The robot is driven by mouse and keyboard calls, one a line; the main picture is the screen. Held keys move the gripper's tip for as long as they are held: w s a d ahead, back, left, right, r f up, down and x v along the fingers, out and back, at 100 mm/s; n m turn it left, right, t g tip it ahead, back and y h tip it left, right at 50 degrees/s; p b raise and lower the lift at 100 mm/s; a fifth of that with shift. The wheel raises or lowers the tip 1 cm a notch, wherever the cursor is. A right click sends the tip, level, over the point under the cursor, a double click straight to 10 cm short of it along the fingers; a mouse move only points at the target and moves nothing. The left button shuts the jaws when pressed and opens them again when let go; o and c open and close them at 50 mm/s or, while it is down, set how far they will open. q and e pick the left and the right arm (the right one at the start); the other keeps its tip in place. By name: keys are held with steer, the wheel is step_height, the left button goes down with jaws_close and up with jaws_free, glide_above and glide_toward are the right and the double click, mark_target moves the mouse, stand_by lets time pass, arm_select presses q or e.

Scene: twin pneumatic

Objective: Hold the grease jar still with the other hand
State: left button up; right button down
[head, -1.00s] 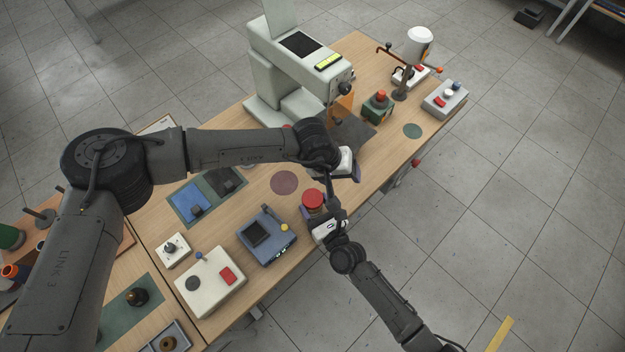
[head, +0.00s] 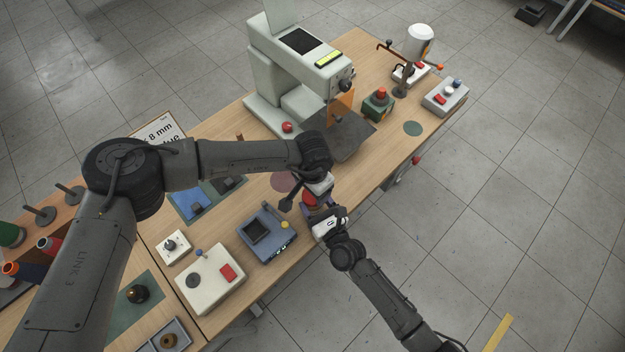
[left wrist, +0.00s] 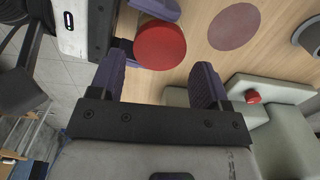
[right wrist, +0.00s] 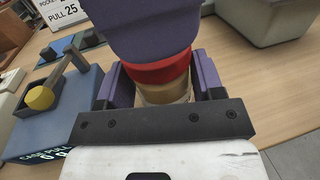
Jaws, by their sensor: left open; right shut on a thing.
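The grease jar (right wrist: 165,92) has a red lid and a tan body, and it stands upright at the table's front edge. In the head view its lid (head: 309,200) is partly covered by my left gripper. My right gripper (head: 318,212) is shut on the jar's body, one purple finger on each side in the right wrist view. My left gripper (left wrist: 158,85) is open and close to the lid. In the left wrist view the red lid (left wrist: 160,45) lies ahead of and between its fingers. A left finger hides the lid's top in the right wrist view.
A blue-grey box with a yellow knob (head: 266,234) stands left of the jar. A round mauve disc (head: 279,182) is marked on the table just behind it. A pale green press (head: 300,60) stands farther back. The front right of the table is fairly clear.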

arm_select(q)
steer(key=shift+f, duration=1.65)
steer(key=c, duration=0.7)
steer(key=o, duration=1)
steer(key=shift+r, duration=0.1)
steer(key=shift+r, duration=2.2)
arm_select(e)
steer(key=shift+c, duration=0.8)
jaws_free()
